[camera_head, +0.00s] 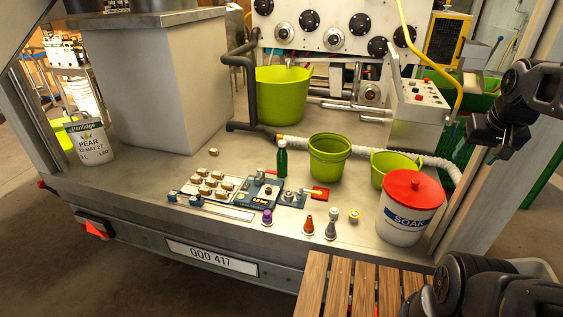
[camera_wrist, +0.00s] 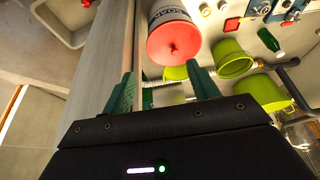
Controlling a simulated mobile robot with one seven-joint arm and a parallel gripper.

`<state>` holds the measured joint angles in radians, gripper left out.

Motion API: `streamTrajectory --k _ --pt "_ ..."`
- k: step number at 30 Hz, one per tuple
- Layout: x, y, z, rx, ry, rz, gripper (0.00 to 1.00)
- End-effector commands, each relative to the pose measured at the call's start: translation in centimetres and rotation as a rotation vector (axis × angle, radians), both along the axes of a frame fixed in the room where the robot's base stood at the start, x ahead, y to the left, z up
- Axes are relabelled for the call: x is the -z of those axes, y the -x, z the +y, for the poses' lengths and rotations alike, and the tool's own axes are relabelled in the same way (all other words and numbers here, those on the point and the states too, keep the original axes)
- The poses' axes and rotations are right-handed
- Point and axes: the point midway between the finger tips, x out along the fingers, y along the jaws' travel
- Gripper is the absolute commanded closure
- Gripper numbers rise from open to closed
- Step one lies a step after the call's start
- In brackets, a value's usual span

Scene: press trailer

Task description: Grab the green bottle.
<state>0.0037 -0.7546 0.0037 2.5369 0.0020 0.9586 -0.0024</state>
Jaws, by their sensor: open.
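The green bottle (camera_head: 282,160) stands upright on the metal trailer bed, left of a lime green bucket. It also shows in the wrist view (camera_wrist: 268,40) at the upper right, outside the space between my fingers. My gripper (camera_wrist: 162,82) is open and empty, its two green fingers apart. In the head view my gripper (camera_head: 483,132) is at the right edge, above the trailer bed and well to the right of the bottle; its fingertips are hard to make out there.
A white SOAK bucket with red lid (camera_head: 412,205) and lime buckets (camera_head: 329,158) (camera_head: 391,168) stand right of the bottle. A ribbed hose (camera_head: 350,150) runs behind it. A blue panel with fittings (camera_head: 258,192) and small nozzles (camera_head: 308,225) lie in front. A wooden slatted surface (camera_head: 350,290) is nearer.

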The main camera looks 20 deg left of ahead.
Motion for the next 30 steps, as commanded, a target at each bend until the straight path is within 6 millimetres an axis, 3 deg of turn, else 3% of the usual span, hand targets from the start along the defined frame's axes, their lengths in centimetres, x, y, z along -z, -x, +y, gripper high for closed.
streamTrajectory --k 7,11,21,30 --pt "0.0 -0.2 0.0 -0.006 0.004 0.004 0.40" --pt "0.0 -1.4 -0.3 -0.038 0.031 0.026 0.40" --pt "1.0 -8.4 -0.8 -0.211 0.197 0.128 0.40" --pt "2.9 -15.4 0.2 -0.378 0.379 0.205 0.40"
